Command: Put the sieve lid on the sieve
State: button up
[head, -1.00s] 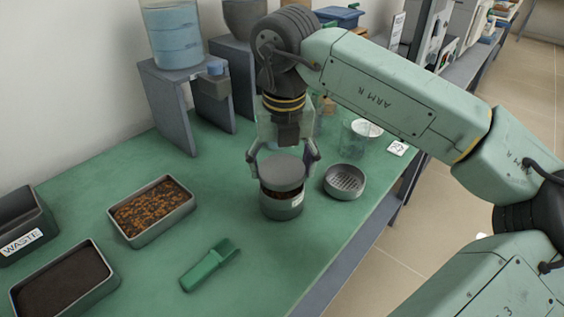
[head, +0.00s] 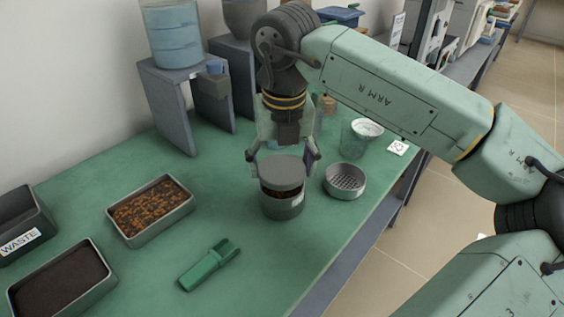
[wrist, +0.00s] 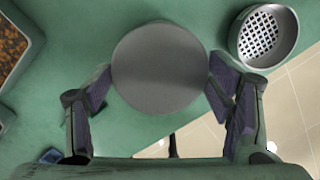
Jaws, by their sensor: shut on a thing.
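The sieve lid (head: 283,169) is a flat grey disc, and my gripper (head: 283,160) is shut on it with one finger at each side. In the wrist view the lid (wrist: 160,67) sits between the fingertips (wrist: 160,84). Contents show between lid and rim at the front left; whether the lid touches the rim is unclear. The wrist view hides the vessel behind the lid.
A perforated round pan (head: 345,181) stands close on the right. A green scoop (head: 208,264), a tray of brown granules (head: 152,232), a dark soil tray (head: 62,306) and a waste bin (head: 20,243) lie left.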

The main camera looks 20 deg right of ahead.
jog(key=shift+f+b, duration=1)
jog(key=shift+b, duration=0.15)
dwell(0.4)
jog(key=o, duration=1.2)
jog(key=shift+o, duration=0.6)
jog(key=shift+r, duration=0.1)
jog(key=shift+r+p, duration=2.1)
jog(key=shift+r, duration=1.35)
